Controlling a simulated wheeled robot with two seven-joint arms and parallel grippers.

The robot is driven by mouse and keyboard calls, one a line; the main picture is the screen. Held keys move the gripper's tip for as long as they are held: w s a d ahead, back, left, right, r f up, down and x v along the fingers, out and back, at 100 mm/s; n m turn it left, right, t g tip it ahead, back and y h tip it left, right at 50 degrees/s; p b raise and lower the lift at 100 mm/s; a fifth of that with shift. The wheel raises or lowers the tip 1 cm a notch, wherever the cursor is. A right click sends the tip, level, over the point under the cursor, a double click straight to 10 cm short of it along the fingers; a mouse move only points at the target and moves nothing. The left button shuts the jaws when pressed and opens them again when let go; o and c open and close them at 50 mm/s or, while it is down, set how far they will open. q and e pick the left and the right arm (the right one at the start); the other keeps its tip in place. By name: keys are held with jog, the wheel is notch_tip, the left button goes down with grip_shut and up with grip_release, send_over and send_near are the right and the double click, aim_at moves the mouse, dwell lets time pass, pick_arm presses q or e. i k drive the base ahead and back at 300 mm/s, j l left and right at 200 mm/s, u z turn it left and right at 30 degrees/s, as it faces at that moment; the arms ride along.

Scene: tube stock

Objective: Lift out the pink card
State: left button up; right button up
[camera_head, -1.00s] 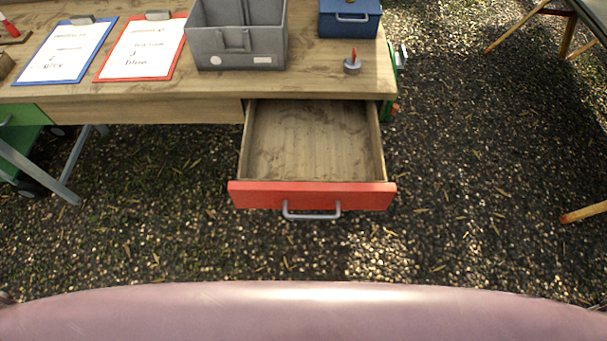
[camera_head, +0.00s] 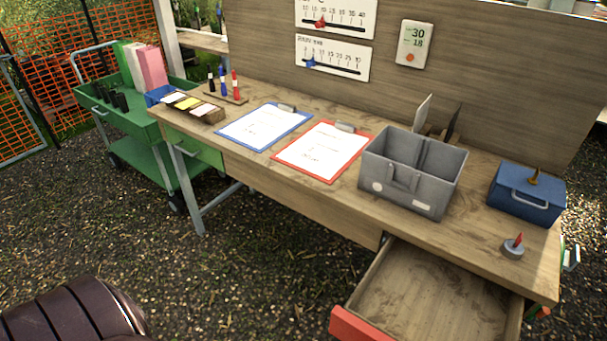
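A tall pink card-like piece (camera_head: 151,67) stands upright at the far left, beside a white one (camera_head: 134,66) and a green one (camera_head: 121,62), in or behind the green cart (camera_head: 133,122). Its lower part is hidden by a blue box (camera_head: 159,96). Neither of my grippers shows in the head view.
On the table (camera_head: 290,190) are a blue clipboard (camera_head: 240,141), a red clipboard (camera_head: 300,172), a grey divided bin (camera_head: 405,201) and a blue box with a handle (camera_head: 519,211). An open red-fronted drawer (camera_head: 360,331) juts out at the front right.

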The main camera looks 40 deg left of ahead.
aim_at(199, 111)
jog(key=u, duration=1.75)
jog(key=i+j+z, duration=0.3)
jog(key=i+j, duration=0.15)
jog(key=i+j+z, duration=0.3)
jog(key=i+j, duration=0.3)
